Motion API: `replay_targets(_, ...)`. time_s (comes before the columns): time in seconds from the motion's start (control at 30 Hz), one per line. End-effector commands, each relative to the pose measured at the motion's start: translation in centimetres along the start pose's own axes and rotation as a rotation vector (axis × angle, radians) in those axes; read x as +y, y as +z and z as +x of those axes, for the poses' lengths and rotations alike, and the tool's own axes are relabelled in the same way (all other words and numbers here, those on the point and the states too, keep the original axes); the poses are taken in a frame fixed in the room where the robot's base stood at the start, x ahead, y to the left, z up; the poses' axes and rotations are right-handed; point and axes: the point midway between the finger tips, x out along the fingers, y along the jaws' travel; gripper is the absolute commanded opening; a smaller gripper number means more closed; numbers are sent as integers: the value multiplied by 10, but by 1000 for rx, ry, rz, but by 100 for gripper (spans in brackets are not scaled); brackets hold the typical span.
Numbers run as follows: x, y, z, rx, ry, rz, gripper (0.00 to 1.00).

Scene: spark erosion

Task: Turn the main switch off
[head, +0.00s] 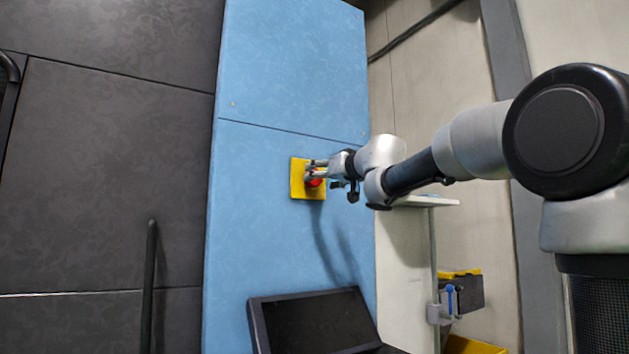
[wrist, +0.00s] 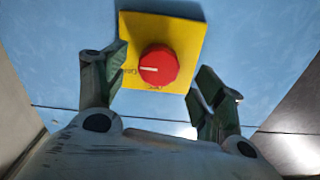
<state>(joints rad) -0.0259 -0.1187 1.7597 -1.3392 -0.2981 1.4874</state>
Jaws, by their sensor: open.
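The main switch is a red rotary knob (wrist: 158,65) on a yellow square plate (wrist: 185,40), fixed to a blue panel. In the wrist view a white mark on the knob points left, and small lettering shows on the plate, partly unreadable. My gripper (wrist: 160,75) is open, with one finger on each side of the knob. Gaps show between the fingers and the knob. In the head view the yellow plate (head: 298,180) is left of my gripper (head: 318,172), and the red knob (head: 315,183) is partly hidden behind the fingers.
The blue panel (head: 270,230) is flat around the switch. A dark monitor (head: 315,320) sits below it. Dark cabinet doors (head: 100,180) with a vertical handle (head: 151,285) stand at left. A pale shelf (head: 430,201) and a yellow-and-dark box (head: 462,290) are at lower right.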

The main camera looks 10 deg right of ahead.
Motion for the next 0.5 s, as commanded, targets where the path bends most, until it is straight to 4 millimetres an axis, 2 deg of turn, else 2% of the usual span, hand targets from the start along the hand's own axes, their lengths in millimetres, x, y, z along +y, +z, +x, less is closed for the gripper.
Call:
replay_targets(0.1, 0, 1, 22, -1, -2, 0, 69)
replay_targets(0.23, 0, 0, 38, 0, 1, -2, 69)
replay_targets(0.5, 0, 0, 48, 1, 1, -2, 69)
